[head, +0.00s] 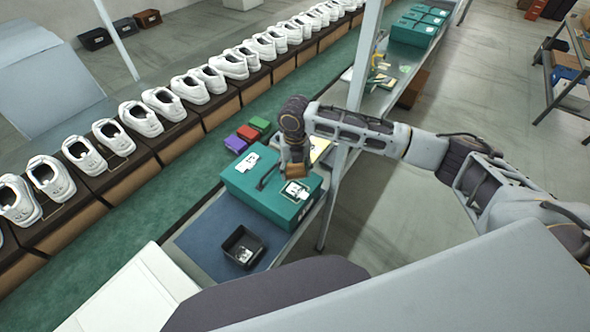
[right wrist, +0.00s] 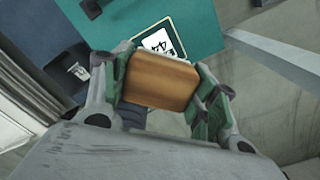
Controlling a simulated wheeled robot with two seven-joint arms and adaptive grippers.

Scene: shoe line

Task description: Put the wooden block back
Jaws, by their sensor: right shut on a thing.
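The wooden block (right wrist: 160,81) is a plain brown rectangular piece, held between the two green-padded fingers of my right gripper (right wrist: 163,88). In the head view the block (head: 295,171) shows small under the right gripper (head: 294,162), over the right part of the teal shoe box (head: 262,203). A white card with a dark number (head: 295,190) lies on the box lid just below the block in the picture. The gap between block and lid cannot be judged exactly. My left gripper is not in view.
A black open tray (head: 243,247) stands on the blue mat (head: 205,240) in front of the box. Red, green and purple blocks (head: 248,133) sit behind it. A metal post (head: 345,150) rises close to the right arm. White shoes (head: 160,102) line the conveyor at left.

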